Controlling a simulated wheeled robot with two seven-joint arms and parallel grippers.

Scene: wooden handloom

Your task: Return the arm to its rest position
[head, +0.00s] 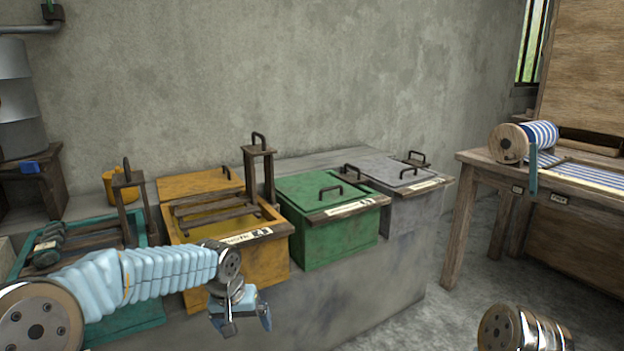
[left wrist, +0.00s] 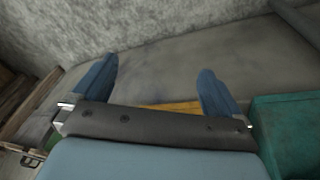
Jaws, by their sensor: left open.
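My left arm comes in from the left in the head view, in a light blue sleeve, and reaches across the front of the vats. My left gripper (head: 246,320) hangs in front of the concrete plinth, below the yellow vat. In the left wrist view its two blue fingers (left wrist: 156,84) stand wide apart. Nothing is between them. A metal joint of my other arm shows at the bottom right of the head view, but its gripper is out of the picture.
A teal vat (head: 134,313), a yellow vat (head: 262,263), a green vat (head: 335,239) and a grey vat (head: 410,205) stand along the plinth (head: 385,290). A wooden loom (head: 470,215) with striped cloth (head: 541,135) stands at right. Floor between plinth and loom is clear.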

